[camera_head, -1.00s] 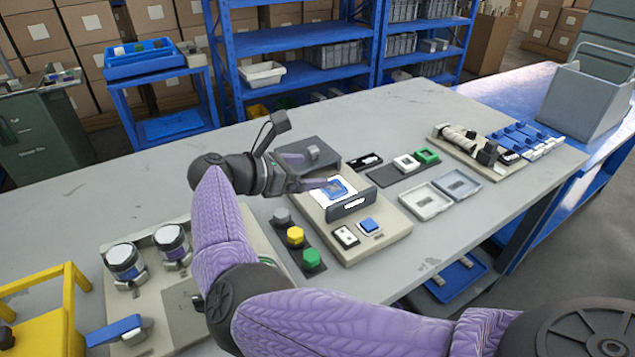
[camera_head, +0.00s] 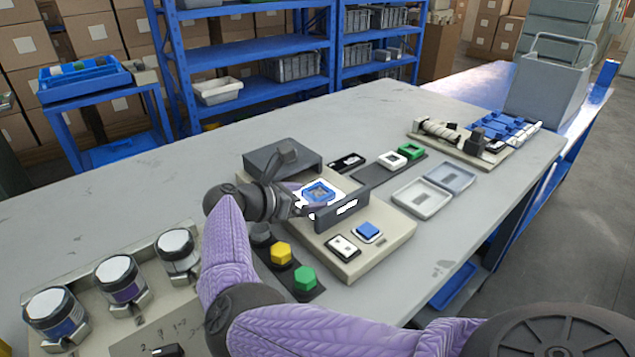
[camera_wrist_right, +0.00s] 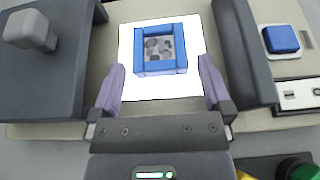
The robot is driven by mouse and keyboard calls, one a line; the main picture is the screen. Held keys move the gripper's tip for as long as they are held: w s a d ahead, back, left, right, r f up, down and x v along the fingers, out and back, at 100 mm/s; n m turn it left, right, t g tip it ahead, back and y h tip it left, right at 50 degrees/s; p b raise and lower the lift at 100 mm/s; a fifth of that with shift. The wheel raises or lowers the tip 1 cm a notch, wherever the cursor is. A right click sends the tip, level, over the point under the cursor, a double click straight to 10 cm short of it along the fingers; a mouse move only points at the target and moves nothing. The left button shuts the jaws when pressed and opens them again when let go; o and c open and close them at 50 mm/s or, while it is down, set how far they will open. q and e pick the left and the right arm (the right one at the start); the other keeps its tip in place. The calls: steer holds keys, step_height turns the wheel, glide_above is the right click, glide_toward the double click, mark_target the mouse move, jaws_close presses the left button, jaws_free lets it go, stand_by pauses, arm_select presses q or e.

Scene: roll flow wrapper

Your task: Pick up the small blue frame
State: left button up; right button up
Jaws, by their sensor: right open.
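The small blue frame (camera_head: 318,193) is a square ring with a grey centre holding darker round shapes. It lies on a lit white pad of the beige fixture. In the right wrist view the blue frame (camera_wrist_right: 160,49) sits on the white pad (camera_wrist_right: 190,92), just beyond the fingertips and between their lines. My right gripper (camera_wrist_right: 159,75) is open, with purple fingers spread on either side of the pad. In the head view my right gripper (camera_head: 300,200) is at the left side of the pad, partly hidden by its own wrist. My left gripper is not in view.
A dark upright plate (camera_head: 342,208) stands in front of the pad, and a dark grey block (camera_head: 283,160) stands behind it. A blue button (camera_head: 367,230) and a white switch (camera_head: 342,247) are on the fixture. Yellow (camera_head: 281,253) and green (camera_head: 305,278) knobs stand nearby.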

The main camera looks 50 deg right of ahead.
steer(key=shift+d, duration=0.15)
steer(key=shift+c, duration=0.3)
steer(key=c, duration=1)
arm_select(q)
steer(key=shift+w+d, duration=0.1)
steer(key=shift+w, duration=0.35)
arm_select(e)
steer(key=shift+c, duration=0.2)
